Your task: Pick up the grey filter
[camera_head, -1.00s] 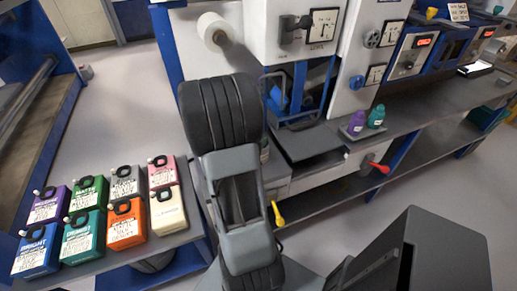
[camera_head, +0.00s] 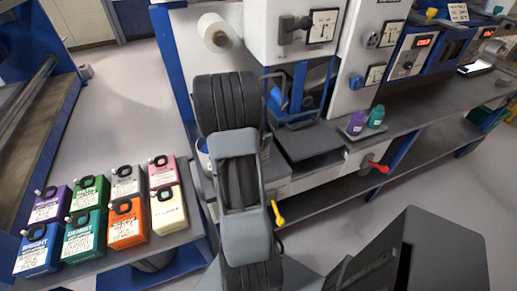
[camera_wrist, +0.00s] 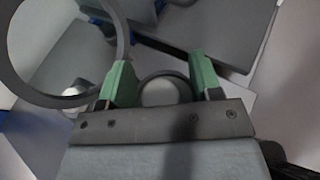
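My gripper (camera_wrist: 163,85) shows in the wrist view with its two green fingers apart. Between and beyond them is a small dark-rimmed ring with a pale grey centre (camera_wrist: 160,93). A larger grey ring (camera_wrist: 123,35) stands at upper left, its edge close beside or overlapping the left finger; I cannot tell if they touch. I cannot tell for sure which of these round things is the grey filter. In the head view my own arm covers the gripper and the spot below it. A white and blue round thing (camera_head: 203,154) peeks out left of my arm.
Several coloured jugs (camera_head: 126,222) stand on a low table at left. A purple bottle (camera_head: 356,123) and a teal bottle (camera_head: 376,116) stand on the machine's shelf. A yellow lever (camera_head: 277,213) and a red lever (camera_head: 377,167) stick out. Floor is clear at right.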

